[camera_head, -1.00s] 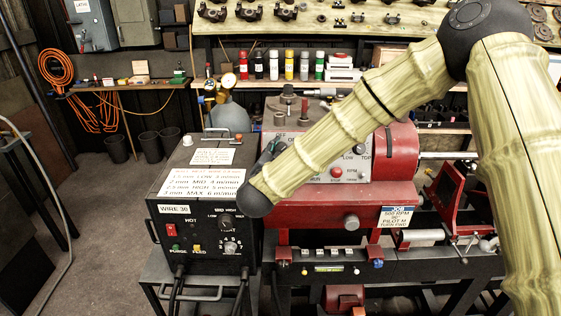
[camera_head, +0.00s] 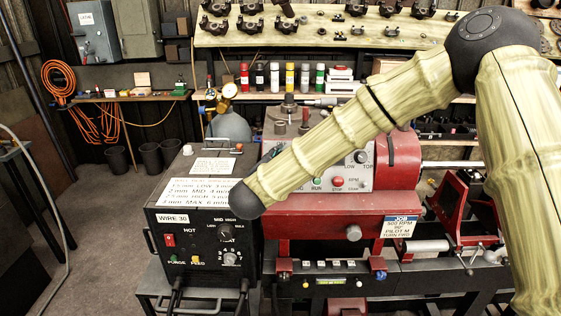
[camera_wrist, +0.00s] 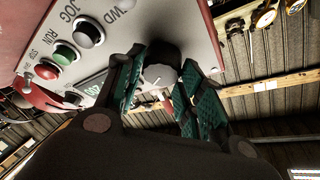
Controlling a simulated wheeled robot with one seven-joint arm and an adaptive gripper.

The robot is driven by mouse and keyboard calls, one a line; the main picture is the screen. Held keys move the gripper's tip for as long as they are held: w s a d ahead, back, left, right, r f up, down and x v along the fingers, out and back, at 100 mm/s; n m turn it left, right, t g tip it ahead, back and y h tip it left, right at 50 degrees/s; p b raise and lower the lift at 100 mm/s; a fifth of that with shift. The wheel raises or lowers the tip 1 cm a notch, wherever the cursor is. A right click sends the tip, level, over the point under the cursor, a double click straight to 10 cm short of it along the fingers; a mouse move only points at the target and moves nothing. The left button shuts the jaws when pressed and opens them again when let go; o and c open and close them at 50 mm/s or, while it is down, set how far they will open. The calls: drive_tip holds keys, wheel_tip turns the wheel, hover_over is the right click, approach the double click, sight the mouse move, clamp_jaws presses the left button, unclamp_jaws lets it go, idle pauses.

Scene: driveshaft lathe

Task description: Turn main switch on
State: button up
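In the wrist view a black round knob (camera_wrist: 158,74) with a pale mark stands out from the light control panel (camera_wrist: 190,22) of the lathe. I cannot read a label on the knob there. My gripper (camera_wrist: 164,60) has its green-padded fingers on either side of the knob, spread apart. Whether the pads touch it is not clear. In the head view the lathe's panel (camera_head: 345,179) shows, but its left part, the knob and most of my gripper are hidden behind my arm.
A black welder box (camera_head: 185,258) stands left of the lathe (camera_head: 310,222). A gas cylinder with gauges (camera_head: 230,122) stands behind. Open floor (camera_head: 105,240) lies at the left.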

drive_tip(key=o, duration=0.4)
drive_tip(key=shift+d, duration=0.1)
drive_tip(key=v, duration=1.2)
drive_tip(key=shift+f, duration=0.15)
drive_tip(key=s+d+f+n+g+y, duration=0.2)
drive_tip(key=s+d+f, duration=0.1)
drive_tip(key=f, duration=0.8)
drive_tip(key=s+d+f+n+g+y, duration=0.1)
drive_tip(key=s+d+f+n+g, duration=0.15)
drive_tip(key=f, duration=0.95)
drive_tip(key=s+d+f+n+g+y, duration=0.2)
drive_tip(key=s+d+f+n, duration=0.15)
drive_tip(key=f, duration=0.75)
drive_tip(key=s+d+f+n+g, duration=0.1)
drive_tip(key=s+d+f+g, duration=0.2)
drive_tip(key=s, duration=0.7)
drive_tip(key=s+d+f+n+g, duration=0.1)
drive_tip(key=s+d+f+g, duration=0.2)
drive_tip(key=s+d+f, duration=0.5)
drive_tip(key=s+d+f+n+g, duration=0.1)
drive_tip(key=s+d+f+g, duration=0.2)
drive_tip(key=s, duration=1)
drive_tip(key=d+f, duration=0.3)
drive_tip(key=shift+d+n, duration=0.3)
drive_tip(key=shift+n, duration=0.1)
